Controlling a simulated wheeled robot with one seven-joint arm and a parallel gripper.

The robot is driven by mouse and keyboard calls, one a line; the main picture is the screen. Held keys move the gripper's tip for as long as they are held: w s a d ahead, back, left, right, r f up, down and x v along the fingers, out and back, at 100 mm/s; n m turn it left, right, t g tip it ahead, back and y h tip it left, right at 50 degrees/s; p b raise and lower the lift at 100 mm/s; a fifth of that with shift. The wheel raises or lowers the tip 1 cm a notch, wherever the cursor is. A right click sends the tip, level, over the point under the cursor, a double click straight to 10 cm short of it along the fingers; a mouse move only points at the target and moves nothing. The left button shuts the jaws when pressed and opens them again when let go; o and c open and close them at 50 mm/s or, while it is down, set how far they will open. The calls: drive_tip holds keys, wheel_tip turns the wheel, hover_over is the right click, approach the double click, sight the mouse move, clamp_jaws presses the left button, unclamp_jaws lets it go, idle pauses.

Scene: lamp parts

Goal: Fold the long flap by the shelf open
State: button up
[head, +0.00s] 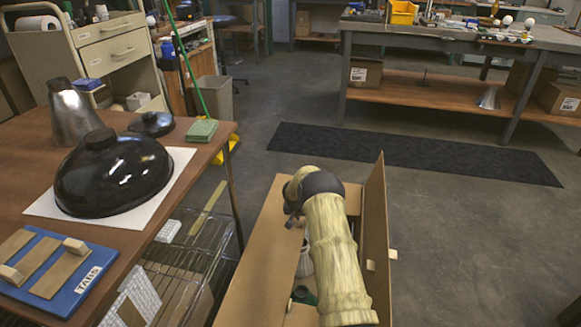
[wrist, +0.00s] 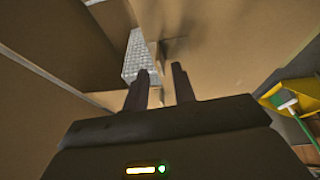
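The cardboard box (head: 300,318) stands on the floor at the bottom middle of the head view. Its long flap on the shelf side (head: 250,262) shows as a broad brown panel left of my arm; its exact angle is unclear. The opposite long flap (head: 376,225) stands up, with small pale tabs. A small tab or edge (wrist: 176,48) shows just beyond the fingertips; contact is unclear.
The wire shelf (head: 190,258) is close left of the box, under the brown table (head: 30,150). The table bears a black lamp shade (head: 113,175) and a blue board (head: 60,275). A dark mat (head: 410,153) lies beyond; the floor at right is clear.

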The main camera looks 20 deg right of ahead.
wheel_tip(320, 180, down, 2)
drive_tip(key=shift+s+d+y, duration=0.1)
drive_tip(key=shift+d+y, duration=0.05)
drive_tip(key=shift+y, duration=0.25)
drive_tip(key=s+a+r+p, duration=0.3)
drive_tip(key=r+p, duration=0.3)
drive_tip(key=r, duration=0.7)
drive_tip(key=s+a+r+n+p, duration=0.1)
drive_tip(key=s+a+r+p, duration=0.3)
drive_tip(key=r, duration=0.9)
drive_tip(key=s+a+r+n+p, duration=0.1)
drive_tip(key=s+a+r+p, duration=0.3)
drive_tip(key=r, duration=0.9)
drive_tip(key=shift+s+r+y+p, duration=0.2)
drive_tip(key=shift+s+y+p, duration=0.2)
drive_tip(key=shift+s+p, duration=1.75)
drive_tip(key=shift+w+p, duration=0.7)
